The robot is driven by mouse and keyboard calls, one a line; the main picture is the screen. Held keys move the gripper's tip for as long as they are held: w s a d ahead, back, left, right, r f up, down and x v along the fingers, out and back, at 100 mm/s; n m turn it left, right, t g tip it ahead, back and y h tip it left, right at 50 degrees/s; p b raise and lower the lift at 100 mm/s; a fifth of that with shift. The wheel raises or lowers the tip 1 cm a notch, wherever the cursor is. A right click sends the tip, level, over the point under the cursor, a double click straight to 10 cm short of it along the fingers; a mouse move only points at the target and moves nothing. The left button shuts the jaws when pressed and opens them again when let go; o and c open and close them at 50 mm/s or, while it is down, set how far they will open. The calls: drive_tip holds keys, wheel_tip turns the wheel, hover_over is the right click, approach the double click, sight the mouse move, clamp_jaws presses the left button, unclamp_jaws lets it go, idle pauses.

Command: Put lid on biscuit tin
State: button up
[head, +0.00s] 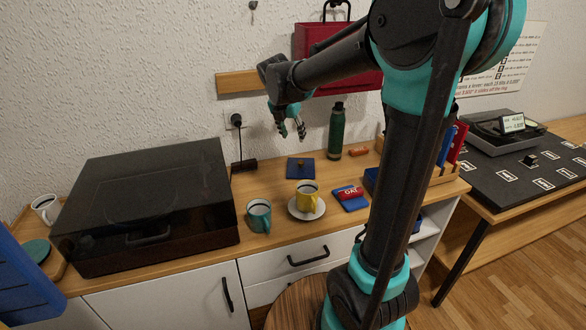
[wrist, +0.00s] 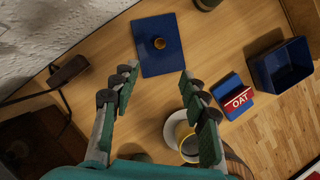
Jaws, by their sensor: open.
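The lid (head: 294,172) is a flat dark blue square with a round knob, lying on the wooden cabinet top near the wall. In the wrist view the lid (wrist: 152,63) lies flat, knob up, beyond the fingertips. The biscuit tin (wrist: 268,74) is an open, empty-looking dark blue box at the right of the wrist view, apart from the lid. In the head view the tin (head: 370,180) is mostly hidden behind my arm. My gripper (head: 292,132) is open and empty, above the cabinet top; its fingers (wrist: 160,92) are spread wide in the wrist view.
A red and blue OAT packet (wrist: 238,98) lies between lid and tin. A yellow mug (head: 306,194) on a saucer and a teal mug (head: 259,216) stand in front. A green bottle (head: 335,131) stands behind. A dark-lidded record player (head: 150,210) fills the left side.

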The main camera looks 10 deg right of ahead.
sight(301, 161)
drive_tip(key=x, duration=1.6)
drive_tip(key=shift+w+d, duration=0.1)
drive_tip(key=shift+d, duration=0.05)
clamp_jaws()
